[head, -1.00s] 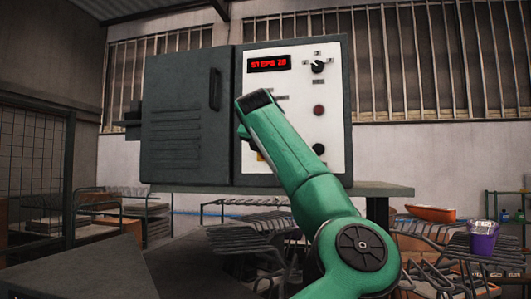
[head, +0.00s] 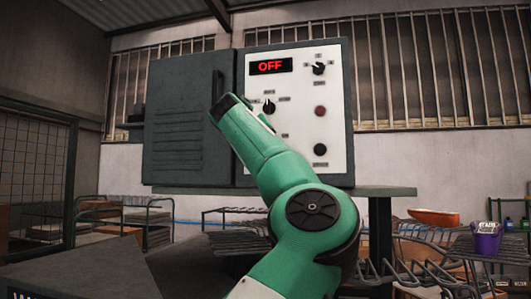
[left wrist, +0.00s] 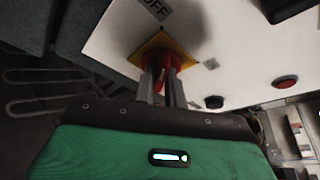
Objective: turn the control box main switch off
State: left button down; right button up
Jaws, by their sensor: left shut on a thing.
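The grey control box (head: 185,125) stands on a bench, with a white panel (head: 335,105) on its right half. Its display (head: 271,66) reads OFF in red. In the left wrist view, the red main switch (left wrist: 175,60) sits on a yellow plate (left wrist: 150,44), with an OFF label (left wrist: 157,9) beyond it. My left gripper (left wrist: 160,80) is shut on the switch's red handle, its fingers on either side. In the head view, my green arm hides the switch and the gripper. My right gripper is in neither view.
The panel also carries an upper dial (head: 319,68), a left dial (head: 268,107), a red button (head: 320,111) and a black knob (head: 320,149). The bench top (head: 385,191) juts right of the box. A purple bucket (head: 487,238) stands at right.

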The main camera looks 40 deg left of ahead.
pick_arm(q)
jog(key=shift+n+b, duration=0.3)
jog(key=shift+n, duration=0.3)
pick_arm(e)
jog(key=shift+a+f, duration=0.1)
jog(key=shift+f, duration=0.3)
pick_arm(q)
jog(key=shift+t+h, duration=0.3)
jog(key=c, duration=1.5)
grip_release()
jog(key=shift+o, duration=0.2)
